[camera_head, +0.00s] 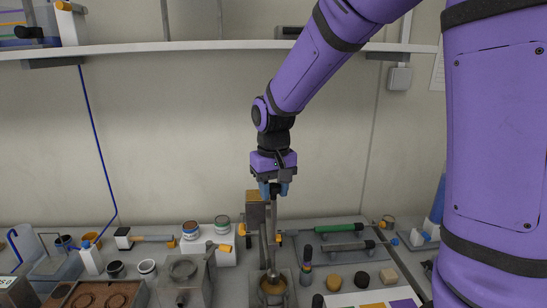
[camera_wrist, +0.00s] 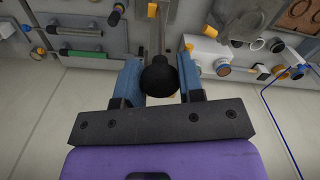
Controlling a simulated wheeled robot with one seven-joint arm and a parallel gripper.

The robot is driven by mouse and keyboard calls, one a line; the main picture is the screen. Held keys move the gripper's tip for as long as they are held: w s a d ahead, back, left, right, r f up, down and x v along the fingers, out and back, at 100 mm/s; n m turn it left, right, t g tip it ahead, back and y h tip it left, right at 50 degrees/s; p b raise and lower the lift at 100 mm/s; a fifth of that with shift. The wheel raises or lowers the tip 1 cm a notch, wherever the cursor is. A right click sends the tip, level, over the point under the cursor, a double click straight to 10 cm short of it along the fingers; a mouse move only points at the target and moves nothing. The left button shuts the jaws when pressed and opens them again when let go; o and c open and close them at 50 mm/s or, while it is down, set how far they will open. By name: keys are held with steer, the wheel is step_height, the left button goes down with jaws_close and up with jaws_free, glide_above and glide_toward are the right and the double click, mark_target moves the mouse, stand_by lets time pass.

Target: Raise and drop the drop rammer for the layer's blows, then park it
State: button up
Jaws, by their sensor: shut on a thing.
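The drop rammer (camera_head: 273,225) stands upright as a slim grey rod in the head view. Its lower end reaches into a round brass-coloured mould (camera_head: 273,286) on a grey base. My gripper (camera_head: 273,190) points down above the mould and is shut on the top of the rammer. In the wrist view a black round knob (camera_wrist: 159,78) sits between the blue fingers of my gripper (camera_wrist: 160,80). The fingers hide part of the rod, and I cannot tell how high the rammer's foot is inside the mould.
To the right lie a green-handled tool (camera_head: 338,228) and several small plugs. To the left are a grey hopper-like block (camera_head: 184,280) and a brown soil tray (camera_head: 105,297). A shelf (camera_head: 200,46) runs above.

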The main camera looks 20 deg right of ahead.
steer(key=shift+r, duration=3.5)
steer(key=o, duration=1)
steer(key=shift+c, duration=0.2)
step_height(320, 180, up, 11)
steer(key=s+d+f+t, duration=0.1)
steer(key=s+d+f, duration=0.1)
steer(key=s, duration=0.5)
steer(key=s+d+f+t, duration=0.2)
steer(key=s, duration=0.5)
steer(key=s+d+f+t, duration=0.1)
steer(key=s+d+t, duration=0.1)
steer(key=s, duration=0.6)
steer(key=shift+d+f, duration=0.4)
steer(key=shift+d, duration=0.05)
